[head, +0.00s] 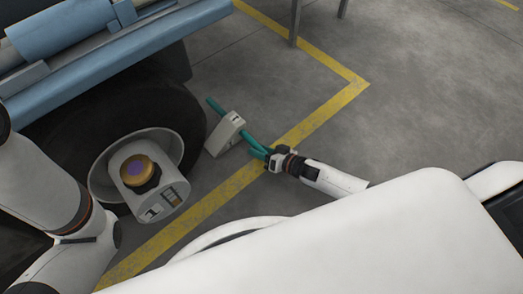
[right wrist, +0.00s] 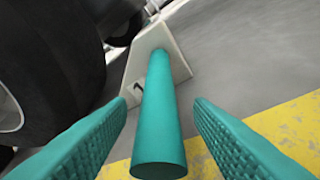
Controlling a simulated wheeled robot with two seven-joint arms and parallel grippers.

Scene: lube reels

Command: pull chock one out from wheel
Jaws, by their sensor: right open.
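Chock one (head: 226,134) is a light grey wedge marked 1, standing on the floor beside the dark tyre of the wheel (head: 188,112). A teal round bar (head: 215,105) shows on its far side and comes out toward my right gripper (head: 257,149). In the right wrist view the bar (right wrist: 160,110) runs between the two teal ribbed fingers of the right gripper (right wrist: 160,108), with a gap on each side. The chock (right wrist: 166,50) is beyond the fingertips, with the tyre (right wrist: 60,60) to its left. The right gripper is open around the bar. My left gripper is not visible.
A light blue vehicle frame (head: 115,45) overhangs the wheel. A yellow floor line (head: 320,112) passes under my right gripper. Metal legs (head: 295,22) stand behind; the floor at right is clear.

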